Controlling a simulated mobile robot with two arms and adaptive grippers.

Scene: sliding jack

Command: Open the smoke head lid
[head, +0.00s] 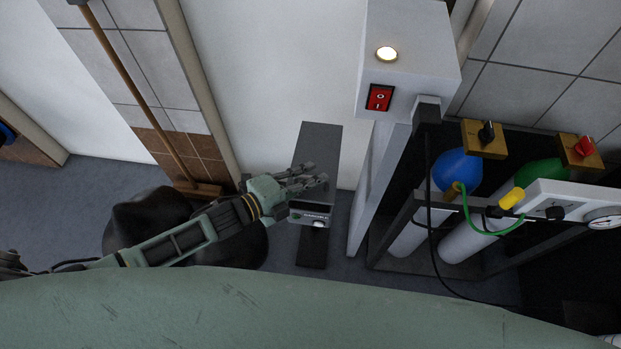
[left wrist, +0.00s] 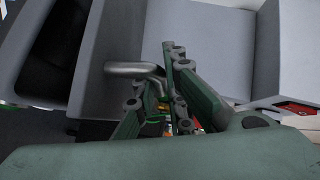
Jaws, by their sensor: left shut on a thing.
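A dark grey box (head: 318,150) with a small label on its front stands low in the middle of the head view. I take it to be the smoke head, and no open gap shows at its top. My left gripper (head: 318,180) is over the box's lower front part. In the left wrist view a bent metal handle (left wrist: 134,69) comes out of a grey surface (left wrist: 125,30). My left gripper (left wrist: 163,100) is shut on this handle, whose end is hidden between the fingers. My right gripper is not in view.
Right of the box stands a white column (head: 405,60) with a lit lamp and a red switch (head: 380,97). Further right is a rack with gas cylinders (head: 458,170) and a hanging cable. A broom (head: 140,90) leans at the left, and a black rounded object (head: 150,215) lies below my arm.

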